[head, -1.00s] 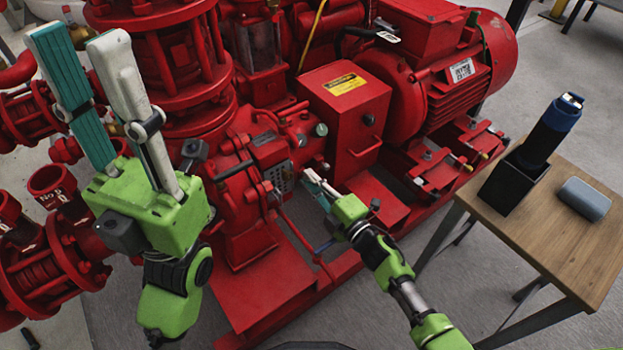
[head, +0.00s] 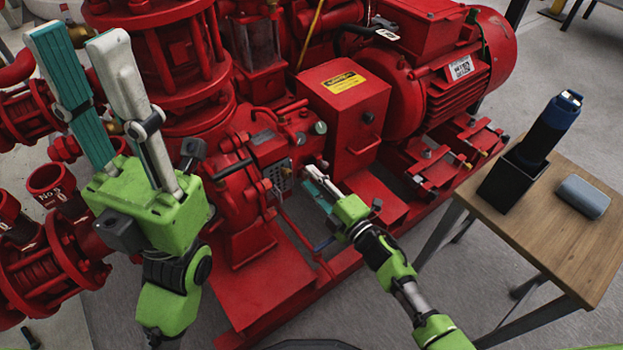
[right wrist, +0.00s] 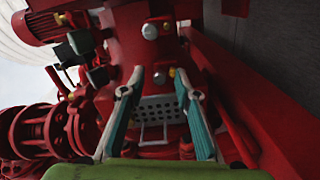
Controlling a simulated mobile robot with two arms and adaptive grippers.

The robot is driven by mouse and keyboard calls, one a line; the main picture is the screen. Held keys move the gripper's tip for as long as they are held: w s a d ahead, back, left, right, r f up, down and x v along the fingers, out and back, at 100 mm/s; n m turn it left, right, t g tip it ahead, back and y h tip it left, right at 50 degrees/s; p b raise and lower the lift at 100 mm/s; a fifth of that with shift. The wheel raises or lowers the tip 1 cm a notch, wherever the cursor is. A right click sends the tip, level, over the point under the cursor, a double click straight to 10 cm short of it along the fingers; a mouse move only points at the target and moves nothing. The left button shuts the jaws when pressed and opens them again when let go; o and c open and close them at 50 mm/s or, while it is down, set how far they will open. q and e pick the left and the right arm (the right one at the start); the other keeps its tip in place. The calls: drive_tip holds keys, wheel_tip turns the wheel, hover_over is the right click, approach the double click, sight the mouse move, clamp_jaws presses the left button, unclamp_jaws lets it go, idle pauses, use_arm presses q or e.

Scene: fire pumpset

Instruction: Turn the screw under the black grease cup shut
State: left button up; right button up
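I cannot pick out a black grease cup for certain. In the right wrist view a pale round cap (right wrist: 159,79) with a yellow fitting beside it lies between my right fingertips, in line with the gap. A second pale round cap (right wrist: 150,31) lies beyond it; a grey-green cap (head: 320,128) shows on the red pump housing in the head view. No screw is clear. My right gripper (head: 310,178) is open and close to the housing; contact cannot be told. It also shows in the right wrist view (right wrist: 158,82). My left gripper (head: 77,38) is open, empty and raised, fingers up.
A perforated grey plate (right wrist: 160,110) sits on the housing near the right fingers. A red box with a yellow label (head: 345,95) and the red motor (head: 465,70) stand to the right. A wooden table (head: 545,235) holds a black stand (head: 512,182) and a grey case (head: 583,196).

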drive_tip(key=v, duration=1.1)
drive_tip(key=shift+s+d, duration=0.15)
drive_tip(key=shift+s, duration=0.05)
